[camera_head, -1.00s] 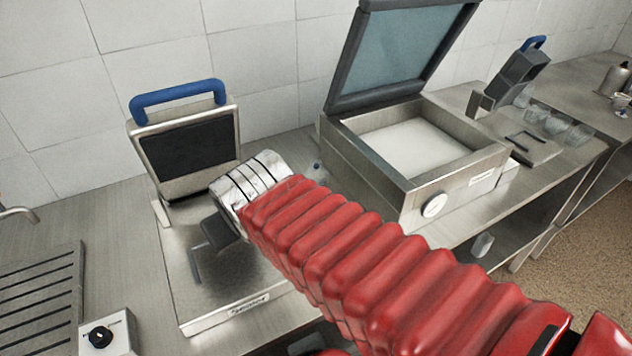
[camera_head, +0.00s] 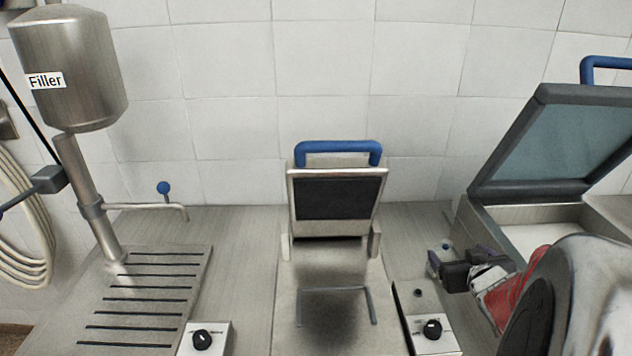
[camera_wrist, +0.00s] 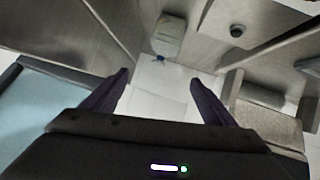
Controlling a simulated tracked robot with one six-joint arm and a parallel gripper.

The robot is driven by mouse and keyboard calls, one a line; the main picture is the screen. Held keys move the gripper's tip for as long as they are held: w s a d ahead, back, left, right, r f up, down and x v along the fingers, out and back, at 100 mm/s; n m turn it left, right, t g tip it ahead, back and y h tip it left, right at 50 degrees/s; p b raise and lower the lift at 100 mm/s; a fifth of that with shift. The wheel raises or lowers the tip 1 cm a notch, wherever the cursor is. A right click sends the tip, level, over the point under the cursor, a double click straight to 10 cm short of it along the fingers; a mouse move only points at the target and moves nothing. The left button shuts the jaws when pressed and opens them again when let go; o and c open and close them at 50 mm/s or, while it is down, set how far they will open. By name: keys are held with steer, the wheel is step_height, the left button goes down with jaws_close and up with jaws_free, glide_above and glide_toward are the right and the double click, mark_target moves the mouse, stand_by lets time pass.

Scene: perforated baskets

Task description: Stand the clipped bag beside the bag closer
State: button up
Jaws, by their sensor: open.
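My gripper (camera_head: 460,257) is open and empty at the right of the head view, between the blue-handled machine and the chamber machine. In the wrist view the two dark fingers (camera_wrist: 160,77) stand apart. A small pale bag with a blue clip (camera_wrist: 168,38) shows ahead of the fingertips, not between them. In the head view only a small blue bit of the clipped bag (camera_head: 446,246) shows behind my gripper. The likely bag closer is the machine with the raised blue handle and black pad (camera_head: 339,198); I read no label on it.
A chamber machine with its lid up (camera_head: 545,150) stands at the right. A control box with a black knob (camera_head: 433,331) sits in front of my gripper. A filler (camera_head: 75,75) and a slotted drain plate (camera_head: 150,290) are at the left. A tiled wall closes the back.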

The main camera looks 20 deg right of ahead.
mark_target(445, 255)
steer(key=shift+s+d+f+t+y, duration=0.2)
steer(key=shift+s+f+t+y, duration=0.15)
steer(key=shift+s+f, duration=0.25)
steer(key=shift+s+d+f+t+y, duration=0.2)
steer(key=shift+s+f+t+y, duration=0.1)
steer(key=shift+s+f, duration=0.3)
steer(key=shift+s+d+f+t+y, duration=0.25)
steer(key=shift+s+f+y, duration=0.1)
steer(key=shift+s+f, duration=0.25)
steer(key=shift+x, duration=4.25)
steer(key=shift+x, duration=2.6)
steer(key=shift+f, duration=0.15)
steer(key=shift+c, duration=0.5)
